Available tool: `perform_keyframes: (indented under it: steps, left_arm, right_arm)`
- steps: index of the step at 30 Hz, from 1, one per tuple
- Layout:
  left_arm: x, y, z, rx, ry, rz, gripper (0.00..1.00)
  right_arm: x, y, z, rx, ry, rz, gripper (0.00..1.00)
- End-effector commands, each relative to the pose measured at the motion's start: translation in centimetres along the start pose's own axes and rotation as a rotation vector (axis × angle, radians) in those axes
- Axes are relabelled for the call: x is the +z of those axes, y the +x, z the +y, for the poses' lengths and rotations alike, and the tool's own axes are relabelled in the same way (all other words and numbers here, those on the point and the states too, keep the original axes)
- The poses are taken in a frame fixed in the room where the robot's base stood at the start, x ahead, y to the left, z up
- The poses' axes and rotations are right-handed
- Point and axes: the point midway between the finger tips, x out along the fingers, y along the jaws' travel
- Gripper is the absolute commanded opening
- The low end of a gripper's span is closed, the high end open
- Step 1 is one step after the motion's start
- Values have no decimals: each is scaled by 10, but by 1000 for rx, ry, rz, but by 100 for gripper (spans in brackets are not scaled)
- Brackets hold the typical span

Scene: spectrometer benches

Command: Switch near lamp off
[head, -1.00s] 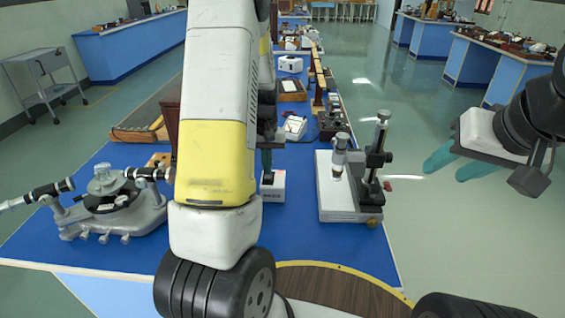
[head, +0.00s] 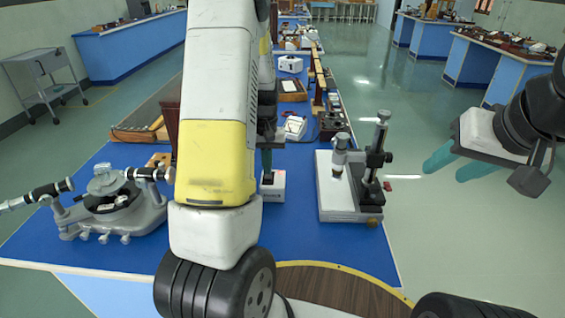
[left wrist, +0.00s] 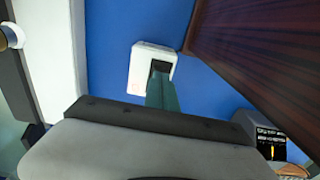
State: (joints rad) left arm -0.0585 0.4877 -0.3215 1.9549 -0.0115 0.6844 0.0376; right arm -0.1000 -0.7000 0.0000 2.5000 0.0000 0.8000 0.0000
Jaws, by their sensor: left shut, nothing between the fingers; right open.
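A small white box (head: 273,186) with a dark top part and a red mark on its front stands on the blue bench. It also shows in the left wrist view (left wrist: 139,68). My left gripper (head: 266,160) is shut and empty, its green fingers pointing down at the dark part on the box. In the left wrist view the fingertips (left wrist: 158,80) overlap this dark part; I cannot tell whether they touch or press it. No lamp is clearly recognisable; my left arm hides part of the bench. My right gripper (head: 455,165) is open and empty, off the bench's right side.
A microscope stand (head: 345,200) is right of the white box. A spectrometer (head: 110,205) stands at the left. A dark red-brown wooden panel (left wrist: 255,50) and a grey box with a black, yellow-marked face (left wrist: 270,145) are near the left gripper. More apparatus lies farther back.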

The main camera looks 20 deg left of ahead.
Motion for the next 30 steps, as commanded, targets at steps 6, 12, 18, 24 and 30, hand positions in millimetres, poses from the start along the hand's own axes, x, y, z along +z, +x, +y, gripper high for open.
perform_keyframes:
  steps: [6,12,18,24,30]
  left_arm:
    - [0,0,0,0,0,0,0]
    - [0,0,0,0,0,0,0]
    - [0,2,0,0,0,-1,0]
    - [0,5,0,0,0,-1,0]
    - [0,8,0,0,0,-1,0]
  right_arm:
    - [0,0,0,0,0,0,44]
    - [0,0,0,0,0,0,44]
    - [0,0,0,0,0,0,44]
    - [0,0,0,0,0,0,44]
    - [0,0,0,0,0,0,44]
